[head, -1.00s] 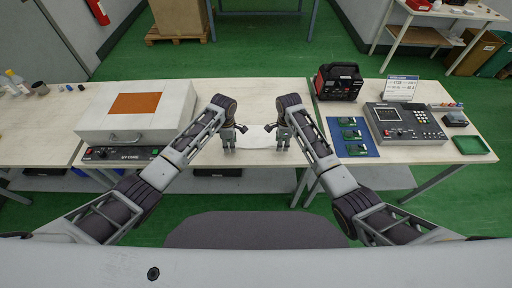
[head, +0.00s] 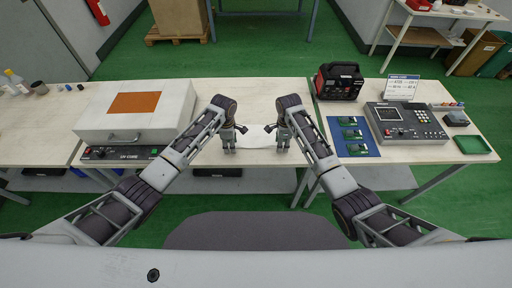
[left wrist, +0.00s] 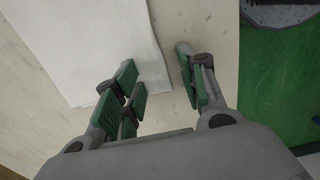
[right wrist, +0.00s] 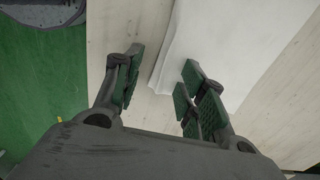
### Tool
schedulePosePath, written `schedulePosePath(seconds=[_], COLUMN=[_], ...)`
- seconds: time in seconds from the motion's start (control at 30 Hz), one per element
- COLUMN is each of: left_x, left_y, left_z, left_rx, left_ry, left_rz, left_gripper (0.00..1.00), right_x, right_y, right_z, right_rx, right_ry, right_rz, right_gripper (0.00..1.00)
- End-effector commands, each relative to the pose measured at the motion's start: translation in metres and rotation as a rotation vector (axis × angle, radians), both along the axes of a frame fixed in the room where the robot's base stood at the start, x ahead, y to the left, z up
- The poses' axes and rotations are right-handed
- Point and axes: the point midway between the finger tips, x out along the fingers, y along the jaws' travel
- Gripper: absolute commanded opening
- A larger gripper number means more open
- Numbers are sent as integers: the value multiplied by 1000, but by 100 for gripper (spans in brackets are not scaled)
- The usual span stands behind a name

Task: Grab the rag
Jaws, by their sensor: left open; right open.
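The rag is a white cloth (head: 258,142) lying flat on the light wooden table between my two grippers in the head view. In the left wrist view the rag (left wrist: 85,45) is at upper left, and its near edge reaches my left gripper (left wrist: 160,85). That gripper is open with nothing held. In the right wrist view the rag (right wrist: 225,50) is at upper right, close to the fingers of my right gripper (right wrist: 158,90). It is open and empty. In the head view my left gripper (head: 229,147) and right gripper (head: 283,146) point down at the rag's two sides.
A white UV-cure box (head: 138,110) stands left on the table. On the right are a blue mat (head: 354,151) with green boards, a black-red device (head: 338,82), a grey control console (head: 405,122) and a green tray (head: 472,145). The table behind the rag is clear.

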Motion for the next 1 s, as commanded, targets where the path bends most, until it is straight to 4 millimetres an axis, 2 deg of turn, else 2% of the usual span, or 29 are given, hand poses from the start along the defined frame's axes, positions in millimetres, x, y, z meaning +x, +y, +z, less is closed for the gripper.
schedulePosePath(seconds=[0.57,1.0], left_x=[-2,-2], left_y=[0,1], left_z=[-2,-3], left_rx=[1,2], left_ry=[4,6], left_rz=[0,0], left_gripper=[41,13], right_x=[0,-1], right_y=[0,0], right_z=[-8,-9], right_rx=[1,0], right_ry=[1,3], right_rz=[0,0], right_gripper=[41,13])
